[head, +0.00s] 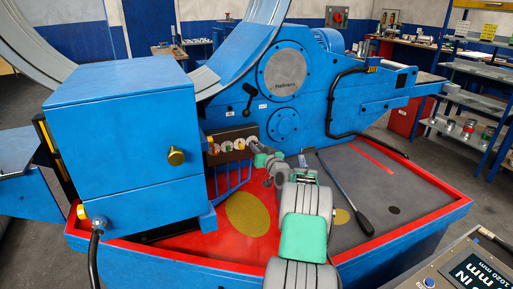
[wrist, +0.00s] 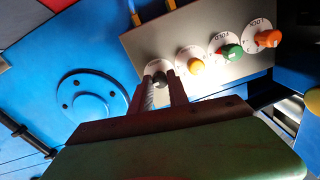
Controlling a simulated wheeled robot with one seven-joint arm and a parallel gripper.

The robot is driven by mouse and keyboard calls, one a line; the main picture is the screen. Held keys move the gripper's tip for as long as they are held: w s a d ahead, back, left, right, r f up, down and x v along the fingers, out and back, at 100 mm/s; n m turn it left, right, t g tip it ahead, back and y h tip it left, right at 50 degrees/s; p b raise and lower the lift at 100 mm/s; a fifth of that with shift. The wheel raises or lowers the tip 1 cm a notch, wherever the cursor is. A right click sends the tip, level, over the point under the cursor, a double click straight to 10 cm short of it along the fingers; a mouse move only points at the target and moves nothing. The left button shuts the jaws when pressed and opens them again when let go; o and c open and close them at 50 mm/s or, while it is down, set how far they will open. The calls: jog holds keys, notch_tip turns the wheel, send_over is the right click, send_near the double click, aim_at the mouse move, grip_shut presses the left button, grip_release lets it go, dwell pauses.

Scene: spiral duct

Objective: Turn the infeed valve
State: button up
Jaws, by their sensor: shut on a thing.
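A grey valve panel (wrist: 150,48) carries a row of small knobs on white round dials. The panel also shows in the head view (head: 240,156), at the right side of the blue box. In the wrist view the row runs from a black knob (wrist: 159,79) through an orange knob (wrist: 195,65) and a green knob (wrist: 231,51) to another orange knob (wrist: 267,38). My gripper (wrist: 162,88) is shut on the black knob at the row's near end, its fingers on either side. That dial's label is partly hidden and unreadable; two others read FOLD and LOCK.
The blue machine box (head: 125,140) stands left of the panel, with a brass knob (head: 176,157) on its face. A long black lever (head: 345,193) lies over the grey deck (head: 410,185) at right. A large metal ring (head: 250,50) rises behind.

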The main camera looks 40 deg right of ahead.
grip_shut()
jog(key=shift+f+b, duration=0.2)
jog(key=shift+b, duration=0.55)
jog(key=shift+r+n+b, duration=0.15)
jog(key=shift+n+b, duration=4.2)
jog(key=shift+b, duration=2.2)
jog(key=shift+r+n+b, duration=0.1)
jog(key=shift+n+b, duration=4.25)
jog(key=shift+b, duration=2.15)
jog(key=o, duration=0.7)
grip_release()
